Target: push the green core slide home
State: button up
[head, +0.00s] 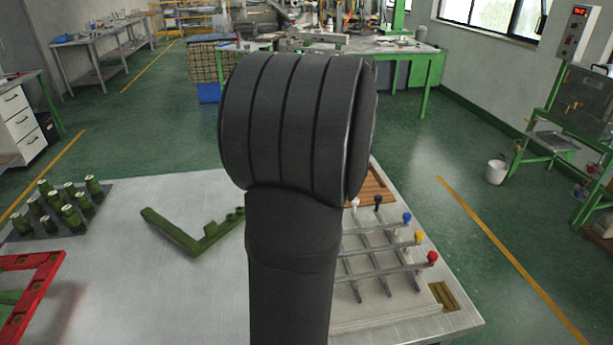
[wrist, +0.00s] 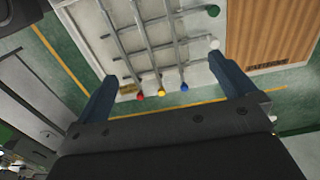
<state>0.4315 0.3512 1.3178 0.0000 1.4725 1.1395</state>
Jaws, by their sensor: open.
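In the head view a pale die block (head: 390,318) lies at the table's right side, with crossing metal slide rods on it. Their ball knobs include red (head: 432,257), yellow (head: 419,237) and blue (head: 407,217), with a dark one (head: 378,200) and a whitish one (head: 354,203) behind.
A green angled part (head: 195,235) lies on the table (head: 120,295) left of my arm. Several green cylinders stand on a dark mat (head: 95,190) and a red frame (head: 45,275) lies at the left. A wooden board (wrist: 270,30) lies beside the block.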

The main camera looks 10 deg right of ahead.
jog(key=shift+c, duration=0.4)
jog(key=shift+w+f, duration=0.1)
jog(key=shift+f, duration=0.05)
jog(key=c, duration=0.4)
jog(key=shift+w+a+f+h, duration=0.25)
jog(key=shift+w+f, duration=0.2)
jog(key=shift+w, duration=0.2)
jog(key=shift+w+a+f+h, duration=0.25)
jog(key=shift+w+f, duration=0.2)
jog(key=shift+w, duration=0.15)
jog(key=c, duration=0.7)
jog(key=w+a+f+h, duration=0.1)
jog(key=w+f, duration=0.1)
jog(key=w, duration=0.1)
jog(key=w+a+f+h, duration=0.1)
jog(key=w+a+f, duration=0.1)
jog(key=w, duration=0.1)
jog(key=w+a+f+h, duration=0.1)
jog(key=w+f, duration=0.1)
jog(key=w, duration=0.1)
jog(key=shift+w+a+f, duration=0.1)
jog(key=shift+w+a, duration=0.1)
jog(key=shift+a, duration=0.15)
jog(key=shift+h, duration=0.3)
jog(key=x, duration=1.2)
jog(key=shift+w+a, duration=0.1)
grip_shut()
